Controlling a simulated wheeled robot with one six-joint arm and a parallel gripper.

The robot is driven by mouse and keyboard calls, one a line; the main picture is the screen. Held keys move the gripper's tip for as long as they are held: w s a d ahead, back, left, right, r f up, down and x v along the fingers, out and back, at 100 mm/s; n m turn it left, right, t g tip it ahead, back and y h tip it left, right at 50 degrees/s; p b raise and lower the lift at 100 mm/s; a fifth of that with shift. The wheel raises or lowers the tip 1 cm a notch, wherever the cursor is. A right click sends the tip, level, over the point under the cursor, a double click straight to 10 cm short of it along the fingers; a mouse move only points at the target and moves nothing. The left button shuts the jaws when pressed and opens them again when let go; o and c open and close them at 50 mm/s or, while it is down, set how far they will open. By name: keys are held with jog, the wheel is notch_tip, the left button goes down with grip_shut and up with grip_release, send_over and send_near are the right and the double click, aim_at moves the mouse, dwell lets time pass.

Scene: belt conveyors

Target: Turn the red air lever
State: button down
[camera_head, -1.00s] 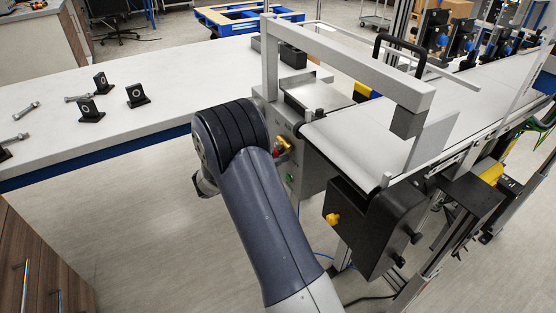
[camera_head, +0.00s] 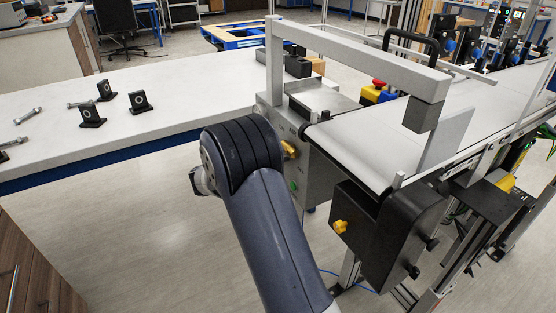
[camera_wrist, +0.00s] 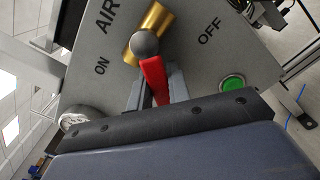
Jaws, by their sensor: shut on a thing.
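In the wrist view, the red air lever (camera_wrist: 154,75) extends from a dark round knob (camera_wrist: 144,43) on a brass valve (camera_wrist: 151,20). The valve is on a grey panel marked AIR, ON and OFF. The lever points down the picture, between the ON and OFF words. My gripper (camera_wrist: 156,92) is shut on the lever, with its grey fingers on either side. In the head view, the brass valve (camera_head: 289,149) shows just right of my arm. My arm hides the gripper and the lever there.
A green button (camera_wrist: 232,84) is right of the lever, and a round gauge (camera_wrist: 75,119) is at lower left. The conveyor belt (camera_head: 370,140) and its black motor box (camera_head: 377,235) stand right of my arm. A white table (camera_head: 180,90) with small black parts is at left.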

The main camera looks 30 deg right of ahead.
dwell(0.3)
jog(key=c, duration=1.3)
grip_release()
jog(key=shift+a, duration=0.1)
jog(key=a, duration=1)
jog(key=shift+s+a+p, duration=0.2)
jog(key=shift+a+p, duration=0.15)
